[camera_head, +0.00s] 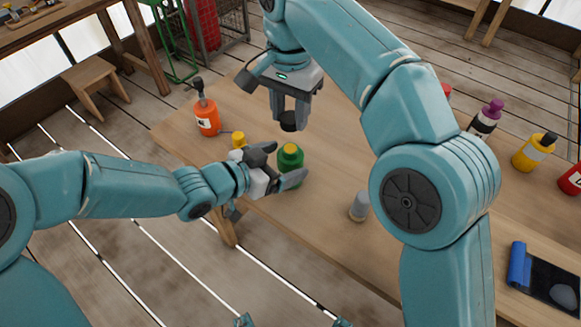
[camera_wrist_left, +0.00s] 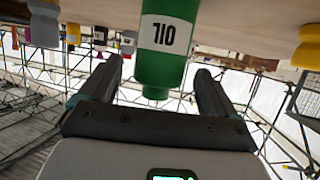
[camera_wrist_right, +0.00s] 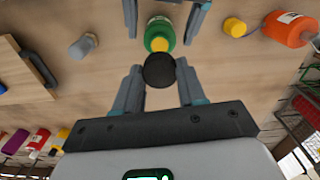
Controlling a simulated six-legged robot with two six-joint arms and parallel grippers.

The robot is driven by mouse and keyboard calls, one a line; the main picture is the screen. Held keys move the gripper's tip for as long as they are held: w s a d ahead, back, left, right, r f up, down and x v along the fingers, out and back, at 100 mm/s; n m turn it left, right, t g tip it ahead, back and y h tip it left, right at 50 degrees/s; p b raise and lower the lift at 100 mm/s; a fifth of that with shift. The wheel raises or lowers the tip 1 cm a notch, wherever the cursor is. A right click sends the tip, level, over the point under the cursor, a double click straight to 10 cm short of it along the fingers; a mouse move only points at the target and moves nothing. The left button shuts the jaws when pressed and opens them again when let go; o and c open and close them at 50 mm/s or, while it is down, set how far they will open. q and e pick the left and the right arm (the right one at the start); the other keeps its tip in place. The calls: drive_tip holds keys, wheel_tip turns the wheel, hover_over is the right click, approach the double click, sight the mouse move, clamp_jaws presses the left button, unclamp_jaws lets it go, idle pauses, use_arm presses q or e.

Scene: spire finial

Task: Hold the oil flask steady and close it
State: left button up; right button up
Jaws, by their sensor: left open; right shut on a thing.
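The oil flask (camera_head: 290,157) is green with a yellow neck and stands upright near the table's front edge. Its label reads OIL in the left wrist view (camera_wrist_left: 165,40), where it appears inverted. My left gripper (camera_head: 286,165) is open, with one finger on each side of the flask. The flask's top shows no cap over the yellow neck (camera_wrist_right: 160,45). My right gripper (camera_head: 289,114) is shut on a round black cap (camera_head: 288,126). The cap is held in the air above the flask, apart from it; it also shows in the right wrist view (camera_wrist_right: 159,70).
An orange pump bottle (camera_head: 207,118) and a small yellow piece (camera_head: 238,139) stand left of the flask. A grey-topped item (camera_head: 359,207) stands to the right. The table between is bare.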

use_arm(q)
drive_tip(key=shift+x, duration=2.25)
drive_tip(key=c, duration=1.5)
drive_tip(key=shift+c, duration=0.2)
use_arm(e)
hover_over(290, 148)
drive_tip(key=shift+f, duration=2.5)
drive_tip(key=shift+f, duration=0.85)
drive_tip(key=shift+s+f, duration=0.1)
drive_tip(key=shift+f, duration=0.45)
use_arm(q)
clamp_jaws()
use_arm(e)
drive_tip(key=m, duration=0.6)
drive_tip(key=shift+m, duration=0.4)
